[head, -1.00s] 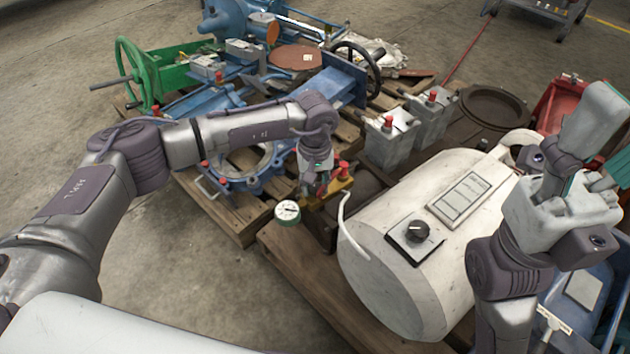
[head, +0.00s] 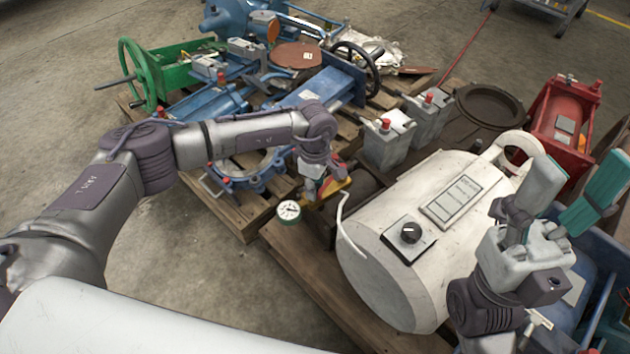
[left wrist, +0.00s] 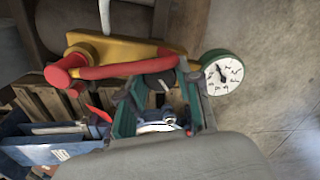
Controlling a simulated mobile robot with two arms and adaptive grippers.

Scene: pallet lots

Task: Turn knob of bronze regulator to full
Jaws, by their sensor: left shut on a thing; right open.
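The bronze regulator (head: 340,187) is a yellow-bronze body with red parts, lying among the parts on the pallet. Its green-rimmed white gauge (head: 289,211) faces up; the gauge (left wrist: 222,74) also shows at right in the left wrist view. The dark knob (left wrist: 158,84) with a pale mark shows between the teal fingers of my left gripper (left wrist: 160,100), which is shut on it. In the head view my left gripper (head: 318,184) comes down over the regulator and hides the knob. My right gripper (head: 568,200) is open and empty at the right, fingers spread.
A red-framed cylinder (head: 562,120) lies at far right. Bare floor (head: 210,285) lies at front left.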

